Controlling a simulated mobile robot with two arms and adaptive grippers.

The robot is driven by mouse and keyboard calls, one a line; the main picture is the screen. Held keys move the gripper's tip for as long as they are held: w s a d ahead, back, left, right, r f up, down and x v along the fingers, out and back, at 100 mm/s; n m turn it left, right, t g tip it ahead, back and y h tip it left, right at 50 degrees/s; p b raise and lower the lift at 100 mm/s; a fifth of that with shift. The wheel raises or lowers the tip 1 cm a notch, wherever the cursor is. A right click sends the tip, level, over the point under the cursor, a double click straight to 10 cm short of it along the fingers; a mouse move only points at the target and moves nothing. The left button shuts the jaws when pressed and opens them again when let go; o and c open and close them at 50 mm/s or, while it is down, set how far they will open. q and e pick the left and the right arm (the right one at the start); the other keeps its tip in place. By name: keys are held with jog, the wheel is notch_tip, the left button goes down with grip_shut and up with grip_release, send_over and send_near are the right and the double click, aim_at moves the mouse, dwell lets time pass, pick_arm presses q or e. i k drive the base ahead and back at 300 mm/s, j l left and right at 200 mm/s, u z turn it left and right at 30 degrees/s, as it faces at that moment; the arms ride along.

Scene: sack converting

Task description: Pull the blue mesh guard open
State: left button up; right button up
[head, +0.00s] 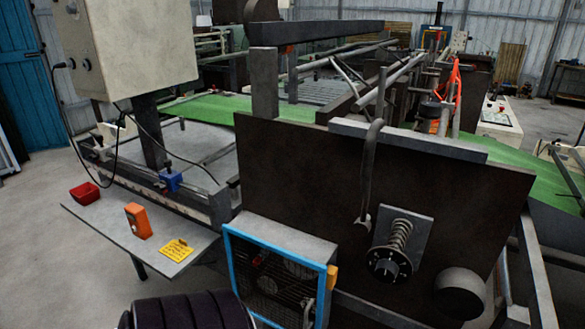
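The blue mesh guard (230,262) is a blue-framed panel with dark mesh, low in the middle of the head view. It stands on the front of a grey box (285,236) beside the large dark machine plate. Rounded parts show dimly behind the mesh. A yellow-orange piece (332,277) sits at the guard's right upper edge. The lower part of the guard runs out of the picture. I cannot tell whether it stands slightly open. Neither of my grippers shows in the head view.
A grey shelf (105,222) left of the guard holds a red tray (84,193), an orange device (138,221) and a yellow note (176,250). Open floor lies at the left.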

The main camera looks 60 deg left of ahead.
aim_at(323, 269)
jog(key=u, duration=0.4)
jog(key=j+u, duration=0.1)
jog(key=u, duration=0.35)
jog(key=i+u, duration=0.1)
jog(key=u, duration=1.15)
jog(key=i+j, duration=0.05)
